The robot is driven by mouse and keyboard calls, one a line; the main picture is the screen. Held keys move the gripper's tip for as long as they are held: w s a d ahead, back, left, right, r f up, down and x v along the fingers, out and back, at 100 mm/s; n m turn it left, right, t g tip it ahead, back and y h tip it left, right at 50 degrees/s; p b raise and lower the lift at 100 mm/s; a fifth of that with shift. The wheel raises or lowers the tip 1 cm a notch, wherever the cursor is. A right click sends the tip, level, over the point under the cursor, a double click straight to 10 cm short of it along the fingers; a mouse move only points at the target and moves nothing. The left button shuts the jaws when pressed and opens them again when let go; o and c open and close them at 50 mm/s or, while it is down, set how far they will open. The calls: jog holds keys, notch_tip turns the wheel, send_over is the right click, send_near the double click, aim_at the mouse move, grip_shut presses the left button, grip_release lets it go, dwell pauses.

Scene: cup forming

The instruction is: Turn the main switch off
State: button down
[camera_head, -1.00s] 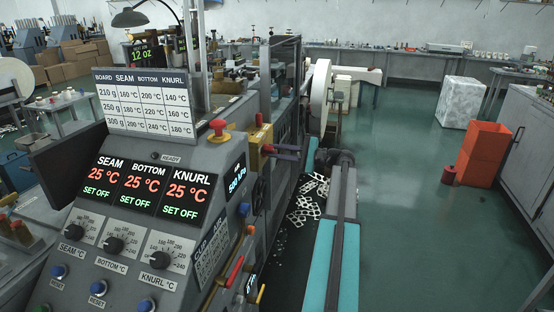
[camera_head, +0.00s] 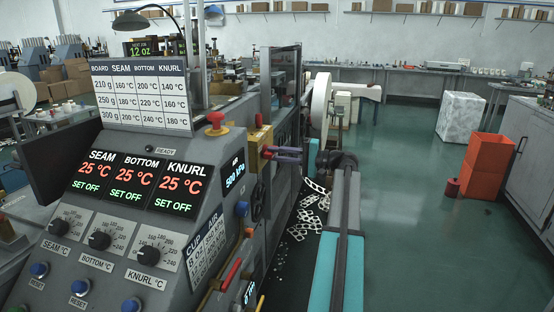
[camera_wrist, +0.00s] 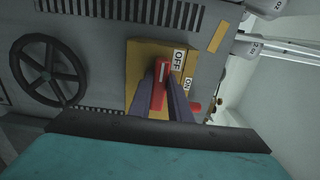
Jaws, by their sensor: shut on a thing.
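The main switch is a yellow box (camera_head: 257,163) on the right side of the machine. In the wrist view its yellow plate (camera_wrist: 134,62) carries OFF and ON labels and a red handle (camera_wrist: 160,84). My gripper (camera_wrist: 162,90) has its two purple fingers on either side of the handle, shut on it. In the head view my gripper (camera_head: 273,153) reaches the front of the yellow box from the right. The handle's grip is partly hidden by the fingers there. I cannot tell for sure which label the handle points to.
The control panel (camera_head: 118,215) with lit displays, knobs and buttons stands at front left. A red mushroom button (camera_head: 215,120) is on top of the panel. A black handwheel (camera_wrist: 50,70) is beside the switch. The green floor (camera_head: 410,220) at right is open, with orange bins (camera_head: 490,160) beyond.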

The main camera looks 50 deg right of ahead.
dwell(0.4)
jog(key=c, duration=1.6)
grip_release()
jog(key=shift+c, duration=0.2)
jog(key=v, duration=1.4)
jog(key=shift+b, duration=0.4)
jog(key=shift+w, duration=0.1)
